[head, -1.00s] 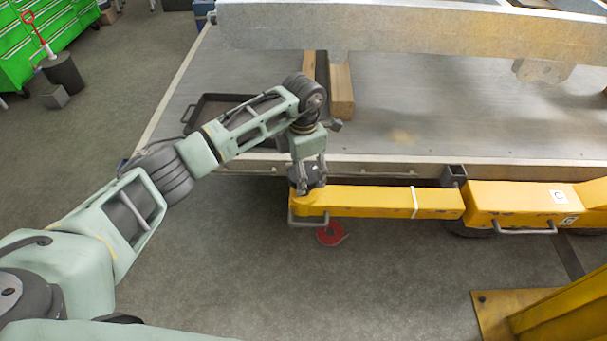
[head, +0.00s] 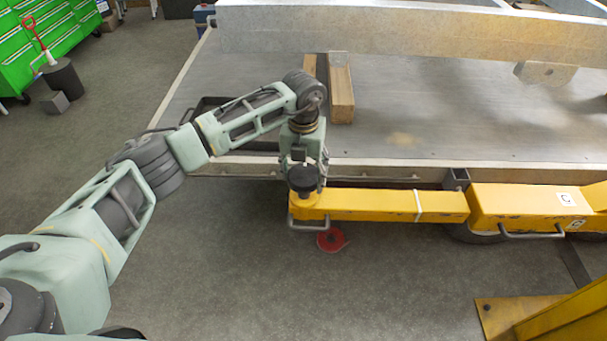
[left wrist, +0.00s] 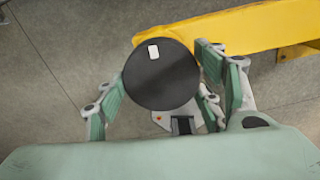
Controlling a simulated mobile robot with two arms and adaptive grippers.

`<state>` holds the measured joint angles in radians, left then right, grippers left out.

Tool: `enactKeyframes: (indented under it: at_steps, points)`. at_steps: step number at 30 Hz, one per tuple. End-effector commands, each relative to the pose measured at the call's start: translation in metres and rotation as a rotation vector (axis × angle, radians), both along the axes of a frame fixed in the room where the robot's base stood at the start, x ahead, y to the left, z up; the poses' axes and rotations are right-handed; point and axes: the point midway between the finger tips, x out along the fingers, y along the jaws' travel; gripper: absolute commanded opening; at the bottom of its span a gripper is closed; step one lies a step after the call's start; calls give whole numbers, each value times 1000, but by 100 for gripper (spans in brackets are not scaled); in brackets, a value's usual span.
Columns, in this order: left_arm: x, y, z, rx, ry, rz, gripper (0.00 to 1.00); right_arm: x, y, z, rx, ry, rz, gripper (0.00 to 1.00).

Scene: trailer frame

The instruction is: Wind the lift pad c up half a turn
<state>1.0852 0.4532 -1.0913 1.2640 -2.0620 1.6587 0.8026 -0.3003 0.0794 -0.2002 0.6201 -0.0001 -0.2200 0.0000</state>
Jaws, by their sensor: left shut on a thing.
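Lift pad c (head: 303,177) is a round black disc on the outer end of a yellow swing arm (head: 375,203); the arm's body carries a white label with a C. In the left wrist view the pad (left wrist: 163,82) fills the space between the fingers, with a small white mark near its upper edge. My left gripper (head: 302,170) reaches it from above and behind, its fingers shut on the pad's sides; it also shows in the left wrist view (left wrist: 162,90). The pad's stem is hidden. My right gripper is not in view.
A grey trailer deck (head: 430,110) with a steel beam (head: 400,32) lies behind the arm.

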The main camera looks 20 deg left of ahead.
Motion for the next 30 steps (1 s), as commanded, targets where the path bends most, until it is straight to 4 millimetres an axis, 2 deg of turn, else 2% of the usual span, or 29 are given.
enactKeyframes:
  at_steps: [30]
  points:
    - [-4, -1, -4, 4, 6, 965, 36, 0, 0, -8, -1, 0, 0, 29]
